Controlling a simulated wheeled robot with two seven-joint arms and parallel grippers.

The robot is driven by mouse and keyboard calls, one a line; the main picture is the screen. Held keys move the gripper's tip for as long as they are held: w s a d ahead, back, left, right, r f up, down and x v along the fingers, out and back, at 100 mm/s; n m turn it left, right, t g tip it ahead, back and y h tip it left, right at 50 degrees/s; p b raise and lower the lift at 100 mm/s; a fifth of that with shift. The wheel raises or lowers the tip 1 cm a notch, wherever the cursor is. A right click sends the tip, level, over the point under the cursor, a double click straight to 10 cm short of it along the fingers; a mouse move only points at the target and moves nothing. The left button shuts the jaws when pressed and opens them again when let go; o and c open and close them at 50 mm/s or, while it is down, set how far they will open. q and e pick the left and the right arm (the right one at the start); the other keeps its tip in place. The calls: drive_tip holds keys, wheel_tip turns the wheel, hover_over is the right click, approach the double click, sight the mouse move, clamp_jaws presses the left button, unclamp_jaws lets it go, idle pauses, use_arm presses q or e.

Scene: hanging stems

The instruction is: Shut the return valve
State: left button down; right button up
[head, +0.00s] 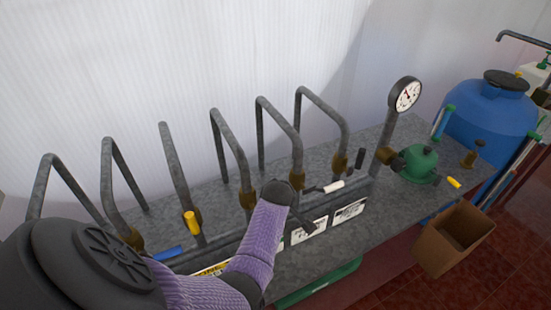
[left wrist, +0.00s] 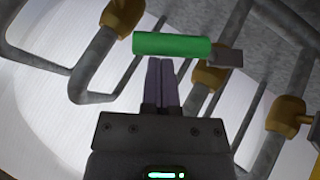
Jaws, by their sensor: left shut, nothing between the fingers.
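A manifold of bent grey pipes with brass valves has coloured lever handles. In the head view these are blue (head: 167,253), yellow (head: 191,222), white (head: 333,187) and black (head: 359,159). A green handle (left wrist: 172,45) shows in the left wrist view, lying crosswise just beyond my left gripper (left wrist: 160,62). The fingers are shut and empty, and their tips are close to the handle; I cannot tell if they touch it. In the head view my left arm covers the middle of the manifold. I cannot read which valve is the return. My right gripper is not in view.
A label plate (head: 349,210) runs along the bench (head: 275,262) front. A pressure gauge (head: 407,94) stands at the right, beside a green round fitting (head: 418,162). A blue barrel (head: 488,115) and an open cardboard box (head: 453,240) are further right. A corrugated wall closes the back.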

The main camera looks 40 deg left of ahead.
use_arm(q)
drive_tip(key=w+f+g+b, duration=0.1)
drive_tip(key=b, duration=0.1)
drive_tip(key=f+m+g+y+b, duration=0.1)
drive_tip(key=shift+w+d+f+g+b, duration=0.2)
drive_tip(key=shift+w+f+g+b, duration=0.1)
drive_tip(key=shift+w+b, duration=0.05)
drive_tip(key=shift+w+d+f+g+b, duration=0.1)
drive_tip(key=shift+w+f+g+b, duration=0.1)
drive_tip(key=shift+f+g+b, duration=0.35)
drive_tip(key=shift+w+d+f+b, duration=0.1)
drive_tip(key=shift+w+f+b, duration=0.1)
drive_tip(key=shift+b, duration=0.6)
